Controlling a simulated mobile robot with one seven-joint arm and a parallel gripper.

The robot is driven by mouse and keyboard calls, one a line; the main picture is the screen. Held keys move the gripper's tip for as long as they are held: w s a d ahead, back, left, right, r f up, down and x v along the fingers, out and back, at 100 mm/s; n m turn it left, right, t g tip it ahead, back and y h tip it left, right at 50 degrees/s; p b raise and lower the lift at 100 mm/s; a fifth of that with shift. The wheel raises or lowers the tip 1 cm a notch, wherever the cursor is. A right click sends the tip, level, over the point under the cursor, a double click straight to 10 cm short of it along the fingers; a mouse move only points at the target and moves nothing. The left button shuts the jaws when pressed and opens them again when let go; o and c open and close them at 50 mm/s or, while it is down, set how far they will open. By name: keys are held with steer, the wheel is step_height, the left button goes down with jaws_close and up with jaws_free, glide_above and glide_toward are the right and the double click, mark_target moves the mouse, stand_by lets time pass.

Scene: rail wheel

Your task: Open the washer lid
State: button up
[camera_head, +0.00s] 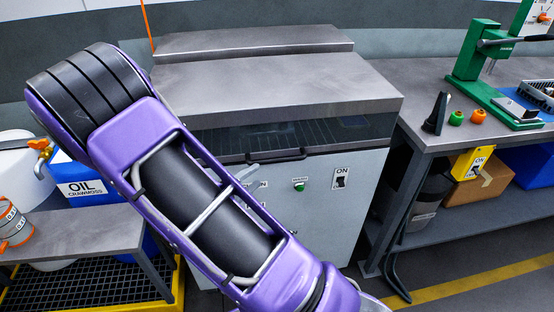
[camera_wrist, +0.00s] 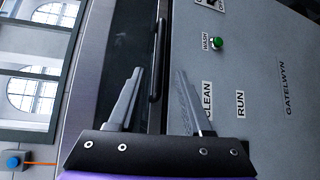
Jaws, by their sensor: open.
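The washer (camera_head: 335,210) is a grey metal cabinet in the middle of the head view. Its lid (camera_head: 280,85) is down, with a flat steel top and a dark window along its front. A black bar handle (camera_head: 277,157) runs along the lower edge of the window. In the wrist view the handle (camera_wrist: 157,60) appears upright, beside the dark window (camera_wrist: 125,40). My gripper (camera_wrist: 159,70) is open and empty, its fingers on either side of the handle's line in that view. I cannot tell how far it is from the handle. In the head view my arm hides most of the gripper.
The washer front has a green button (camera_head: 299,185) and an ON switch (camera_head: 340,178). A workbench (camera_head: 425,110) with a green press (camera_head: 480,65) stands close on the right. A lower table (camera_head: 75,230) and a blue oil container (camera_head: 85,180) are on the left.

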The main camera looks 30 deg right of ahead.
mark_target(275, 162)
steer(key=x, duration=1.1)
steer(key=shift+w, duration=0.1)
jaws_close()
stand_by(1.0)
